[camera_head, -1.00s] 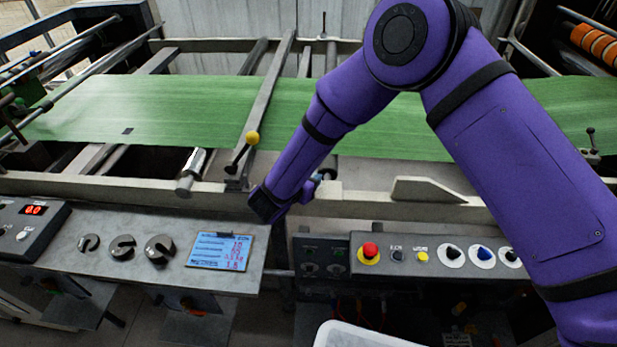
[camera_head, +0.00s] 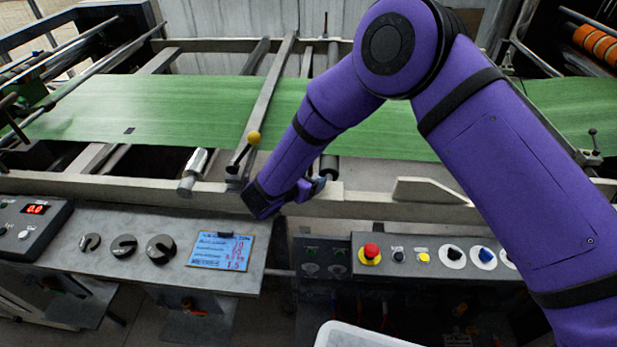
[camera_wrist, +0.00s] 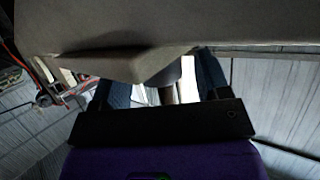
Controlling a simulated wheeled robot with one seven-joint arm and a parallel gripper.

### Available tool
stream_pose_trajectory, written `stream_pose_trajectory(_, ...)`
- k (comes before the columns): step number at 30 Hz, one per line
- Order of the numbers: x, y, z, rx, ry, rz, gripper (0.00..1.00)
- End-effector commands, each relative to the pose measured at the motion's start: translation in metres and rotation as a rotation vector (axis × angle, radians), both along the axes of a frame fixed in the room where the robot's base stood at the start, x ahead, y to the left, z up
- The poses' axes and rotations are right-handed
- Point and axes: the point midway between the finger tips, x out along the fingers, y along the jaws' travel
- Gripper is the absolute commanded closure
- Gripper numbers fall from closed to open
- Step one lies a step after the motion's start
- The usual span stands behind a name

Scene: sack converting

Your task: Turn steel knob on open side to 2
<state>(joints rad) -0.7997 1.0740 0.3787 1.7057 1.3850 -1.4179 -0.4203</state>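A short steel cylinder with a bright end (camera_head: 191,174), which looks like the steel knob, sticks out from the front rail left of my arm in the head view. No number scale is readable on it. My gripper (camera_head: 318,186) is partly hidden behind my wrist, at the front rail well to the right of this cylinder. In the wrist view the two dark blue fingers of my gripper (camera_wrist: 160,82) stand apart. A pale beam covers their upper parts. A narrow grey-brown piece shows between them, with no clear contact.
Three dark knobs (camera_head: 123,246) and a blue-framed note (camera_head: 220,250) are on the grey panel below. A button box (camera_head: 430,258) is at right. Green web (camera_head: 170,110) runs behind the rail.

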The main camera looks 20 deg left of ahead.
Motion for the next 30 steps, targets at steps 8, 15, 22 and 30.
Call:
stream_pose_trajectory(8, -0.002, 0.001, 0.001, 0.0, 0.0, 0.0, 0.31)
stream_pose_trajectory(15, -0.028, 0.011, 0.013, 0.001, -0.001, 0.004, 0.31)
stream_pose_trajectory(22, -0.066, 0.024, 0.029, 0.001, -0.001, 0.004, 0.31)
stream_pose_trajectory(30, -0.091, 0.032, 0.04, 0.0, 0.0, 0.001, 0.31)
